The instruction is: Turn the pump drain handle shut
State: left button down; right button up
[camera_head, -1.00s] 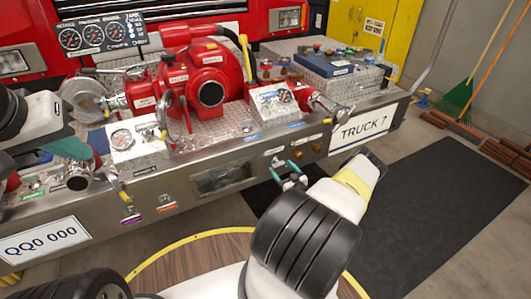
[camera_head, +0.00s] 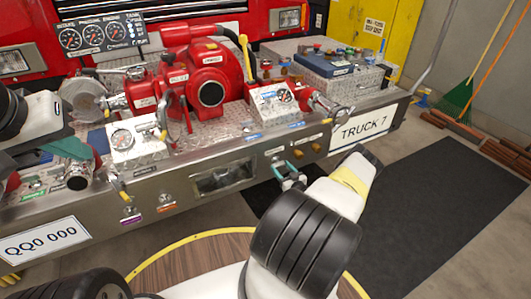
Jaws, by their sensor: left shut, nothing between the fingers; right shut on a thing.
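My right gripper (camera_head: 286,172) is at the bumper's front face, below a small white label (camera_head: 274,152). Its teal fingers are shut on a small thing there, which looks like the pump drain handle. The fingers and wrist mostly hide this handle, so its angle cannot be read.
The red pump (camera_head: 207,82) stands on the metal bumper deck (camera_head: 215,125). A dark mat (camera_head: 430,195) covers clear floor at right.

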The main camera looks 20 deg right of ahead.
jog(key=o, duration=1.4)
jog(key=shift+c, duration=0.2)
jog(key=s, duration=0.7)
jog(key=shift+s+d, duration=0.3)
jog(key=shift+s, duration=0.1)
